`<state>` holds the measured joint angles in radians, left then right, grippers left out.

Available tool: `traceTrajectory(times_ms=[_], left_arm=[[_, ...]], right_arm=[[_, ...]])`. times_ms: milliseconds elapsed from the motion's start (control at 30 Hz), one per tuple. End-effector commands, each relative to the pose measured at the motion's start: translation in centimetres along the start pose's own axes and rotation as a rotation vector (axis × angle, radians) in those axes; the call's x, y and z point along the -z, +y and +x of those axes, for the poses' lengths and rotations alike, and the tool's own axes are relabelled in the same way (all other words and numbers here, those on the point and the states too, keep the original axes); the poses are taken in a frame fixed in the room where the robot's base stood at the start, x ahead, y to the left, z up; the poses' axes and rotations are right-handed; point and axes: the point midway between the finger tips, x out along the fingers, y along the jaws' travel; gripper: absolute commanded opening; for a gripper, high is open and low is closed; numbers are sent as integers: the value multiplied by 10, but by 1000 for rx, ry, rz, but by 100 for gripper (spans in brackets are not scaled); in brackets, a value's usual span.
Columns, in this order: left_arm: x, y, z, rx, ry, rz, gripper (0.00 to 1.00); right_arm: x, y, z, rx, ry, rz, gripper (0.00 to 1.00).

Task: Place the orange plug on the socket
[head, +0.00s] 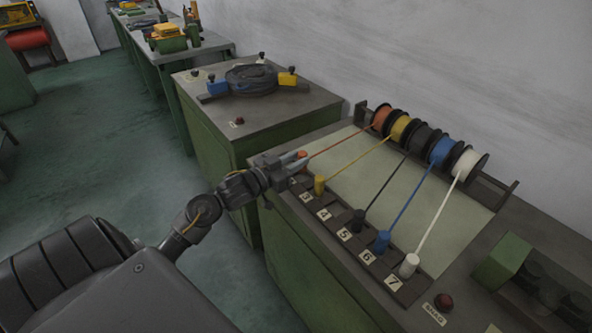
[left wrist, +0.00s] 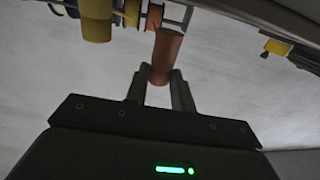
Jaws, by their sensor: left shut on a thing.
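My left gripper (head: 290,164) is shut on the orange plug (head: 302,155), near the far end of the numbered socket strip (head: 398,288). In the left wrist view the orange plug (left wrist: 166,58) stands between the two fingers (left wrist: 158,82). An orange wire (head: 340,138) runs from the plug to the orange spool (head: 381,119). The yellow plug (head: 319,185) stands nearby, beside label 3, and shows in the left wrist view (left wrist: 96,20). The plug's lower end is hidden in the head view. My right gripper is out of view.
Black (head: 358,221), blue (head: 382,242) and white (head: 410,265) plugs stand along the strip, their wires taut to the spool rack (head: 506,196). A red button (head: 443,302) sits at the near end. Another green cabinet (head: 207,125) stands beyond the gripper.

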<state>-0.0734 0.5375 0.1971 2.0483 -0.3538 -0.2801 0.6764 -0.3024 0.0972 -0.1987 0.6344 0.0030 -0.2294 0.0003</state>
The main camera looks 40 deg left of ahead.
Motion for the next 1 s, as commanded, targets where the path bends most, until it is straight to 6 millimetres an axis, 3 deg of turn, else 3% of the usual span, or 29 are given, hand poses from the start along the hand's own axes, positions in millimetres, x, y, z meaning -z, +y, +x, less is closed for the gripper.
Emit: traceTrajectory(times_ms=[133,400,800,833,1000], left_arm=[[-3,-2,2,0,2,-1,0],[-35,-4,4,1,1,-2,0],[-40,-3,4,0,2,0,0],[-40,-3,4,0,2,0,27],[-39,-3,4,0,1,0,46]], right_arm=[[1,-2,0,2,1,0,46],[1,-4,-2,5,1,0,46],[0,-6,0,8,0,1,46],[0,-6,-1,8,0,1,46],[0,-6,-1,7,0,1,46]])
